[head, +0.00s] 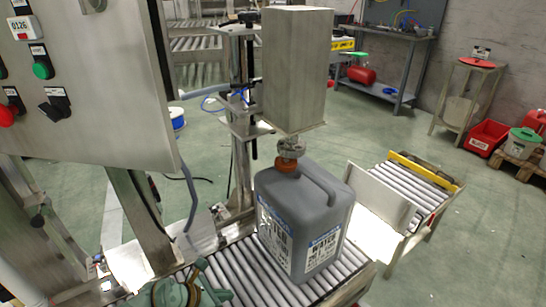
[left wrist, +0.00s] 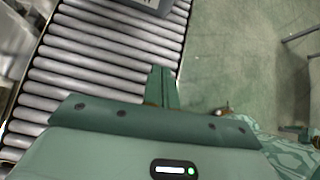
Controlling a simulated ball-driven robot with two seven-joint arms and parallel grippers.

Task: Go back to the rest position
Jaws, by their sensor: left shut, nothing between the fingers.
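My left gripper (head: 203,284) is low in the head view, just left of the roller conveyor's front part. In the left wrist view, its green fingers (left wrist: 163,86) are together and empty, above the rollers' edge. A grey canister (head: 318,210) with printed labels stands upright on the rollers, to the right of and beyond the gripper. The canister's lower edge also shows at the top of the left wrist view (left wrist: 150,5). My right gripper is not in view.
The roller conveyor (head: 237,271) runs under the canister. A steel control panel (head: 100,115) with buttons overhangs the left side. A boxy steel filling head (head: 296,70) stands above the canister. A second roller track (head: 405,185) lies behind right.

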